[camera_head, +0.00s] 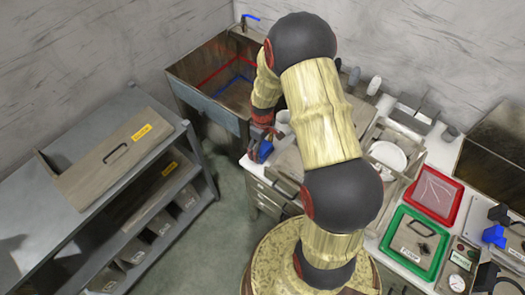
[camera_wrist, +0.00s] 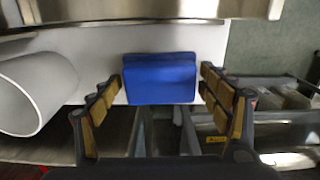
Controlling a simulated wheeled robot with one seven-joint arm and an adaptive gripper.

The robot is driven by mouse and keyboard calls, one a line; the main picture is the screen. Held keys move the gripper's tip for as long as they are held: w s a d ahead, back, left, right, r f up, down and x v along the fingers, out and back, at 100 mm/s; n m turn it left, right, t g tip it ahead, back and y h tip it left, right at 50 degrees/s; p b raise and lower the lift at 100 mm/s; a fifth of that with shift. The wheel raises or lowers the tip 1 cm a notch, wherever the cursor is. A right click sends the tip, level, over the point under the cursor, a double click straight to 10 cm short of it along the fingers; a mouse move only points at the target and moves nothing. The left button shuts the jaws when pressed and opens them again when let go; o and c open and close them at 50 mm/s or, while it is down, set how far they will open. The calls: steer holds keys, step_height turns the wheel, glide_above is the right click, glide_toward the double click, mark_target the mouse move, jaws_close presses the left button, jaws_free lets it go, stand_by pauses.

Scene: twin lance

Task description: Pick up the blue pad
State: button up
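The blue pad (camera_wrist: 160,78) is a small block with rounded corners at the centre of the wrist view, on a white surface near its edge. My gripper (camera_wrist: 161,82) is open, with one padded finger on each side of the pad. Narrow gaps seem to show between the fingertips and the pad's sides, so I see no clear grip. In the head view, a blue patch (camera_head: 265,151) shows at my gripper by the counter's left corner, partly hidden by my arm.
A white cylinder (camera_wrist: 30,92) lies left of the pad. A metal bar (camera_wrist: 150,10) crosses the top of the wrist view. In the head view, a sink (camera_head: 215,72) is behind, a grey shelf (camera_head: 75,235) is left, and red (camera_head: 456,203) and green (camera_head: 438,262) trays are right.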

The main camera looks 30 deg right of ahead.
mark_target(263, 148)
steer(key=c, duration=1)
steer(key=shift+o, duration=0.2)
steer(key=shift+s, duration=0.1)
steer(key=shift+r, duration=0.5)
step_height(263, 148, up, 3)
steer(key=shift+f+p, duration=0.2)
steer(key=shift+p, duration=0.1)
steer(key=s+r+p, duration=0.2)
steer(key=s+r, duration=0.7)
steer(key=s, duration=0.4)
steer(key=shift+s+d+r, duration=0.15)
steer(key=shift+s+r, duration=0.05)
steer(key=shift+s, duration=0.2)
